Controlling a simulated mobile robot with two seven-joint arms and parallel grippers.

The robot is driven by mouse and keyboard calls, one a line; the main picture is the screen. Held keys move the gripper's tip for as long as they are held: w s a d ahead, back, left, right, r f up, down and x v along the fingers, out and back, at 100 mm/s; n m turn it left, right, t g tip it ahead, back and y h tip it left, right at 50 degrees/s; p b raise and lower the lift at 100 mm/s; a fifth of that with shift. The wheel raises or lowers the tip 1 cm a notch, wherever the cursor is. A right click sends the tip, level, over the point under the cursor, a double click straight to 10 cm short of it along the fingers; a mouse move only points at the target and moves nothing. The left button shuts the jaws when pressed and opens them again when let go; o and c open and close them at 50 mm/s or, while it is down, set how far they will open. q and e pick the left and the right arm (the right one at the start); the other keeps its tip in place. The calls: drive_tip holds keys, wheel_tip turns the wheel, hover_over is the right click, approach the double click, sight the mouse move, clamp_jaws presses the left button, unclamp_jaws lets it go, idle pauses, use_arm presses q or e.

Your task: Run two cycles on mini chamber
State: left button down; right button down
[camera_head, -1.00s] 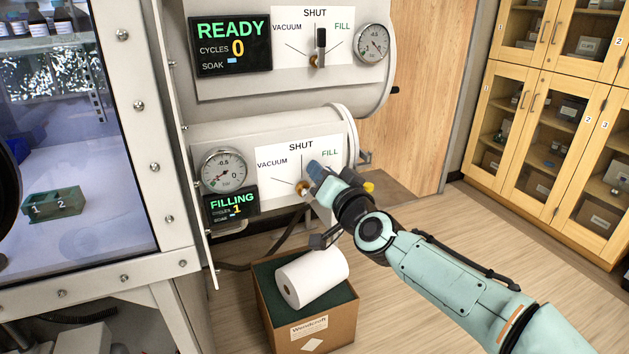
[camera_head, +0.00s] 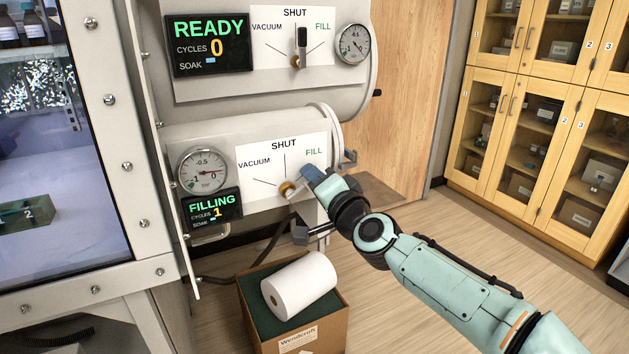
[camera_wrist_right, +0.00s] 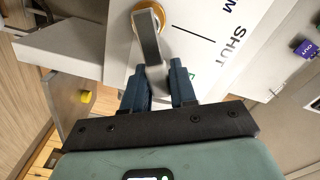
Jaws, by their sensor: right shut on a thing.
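The lower mini chamber (camera_head: 245,130) carries a white valve plate (camera_head: 262,160) marked VACUUM, SHUT and FILL. Its grey lever (camera_wrist_right: 151,42) turns on a brass hub (camera_head: 287,189). My right gripper (camera_head: 308,178) is shut on the lever, which points right toward the FILL side. In the wrist view its dark fingers (camera_wrist_right: 160,75) are around the lever's end. My left gripper is out of view.
The upper chamber's display (camera_head: 208,44) reads READY, cycles 0, and its lever (camera_head: 302,42) stands upright at SHUT. A cardboard box (camera_head: 310,330) with a white roll (camera_head: 300,285) stands below my right arm. Wooden cabinets (camera_head: 540,120) stand at right, with open floor before them.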

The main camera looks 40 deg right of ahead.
drive_tip(key=shift+f, duration=0.1)
drive_tip(key=c, duration=1)
unclamp_jaws()
drive_tip(key=shift+s, duration=0.1)
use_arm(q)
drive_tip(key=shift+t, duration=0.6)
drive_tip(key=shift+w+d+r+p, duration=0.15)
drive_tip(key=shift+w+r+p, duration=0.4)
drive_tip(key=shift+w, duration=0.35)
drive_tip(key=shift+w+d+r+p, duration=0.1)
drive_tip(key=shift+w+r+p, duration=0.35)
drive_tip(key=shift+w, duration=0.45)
use_arm(e)
drive_tip(key=v, duration=1.3)
drive_tip(key=shift+s+a, duration=0.1)
